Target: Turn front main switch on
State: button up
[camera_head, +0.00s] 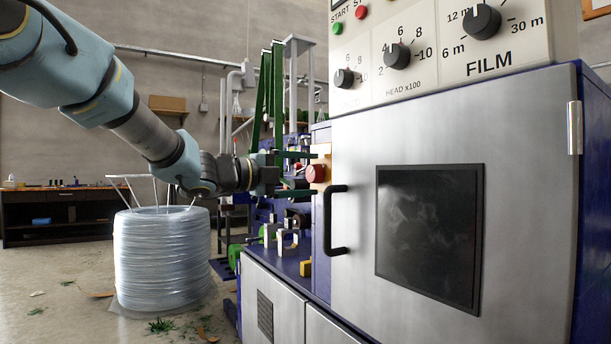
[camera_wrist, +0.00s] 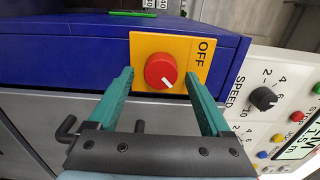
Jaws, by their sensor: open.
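The main switch is a round red knob (camera_wrist: 160,71) with a small white mark, on a yellow plate (camera_wrist: 186,47) labelled OFF. In the head view the red knob (camera_head: 316,173) shows at the machine's left side. My gripper (camera_wrist: 160,84) is open, with its two green fingers on either side of the knob and apart from it. The fingertips overlap the lower part of the plate in the wrist view. In the head view my gripper (camera_head: 290,172) points right toward the knob. I cannot tell whether the fingers touch the plate.
A black door handle (camera_head: 338,220) stands out right of the knob on the grey machine door (camera_head: 350,290). A control panel (camera_head: 440,45) with dials is above. A large wire coil (camera_head: 162,258) stands on the floor below my arm. Green upright bars (camera_head: 270,95) rise behind my gripper.

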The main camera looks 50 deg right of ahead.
jog(key=v, duration=1)
jog(key=shift+w+a, duration=0.15)
jog(key=shift+a, duration=0.25)
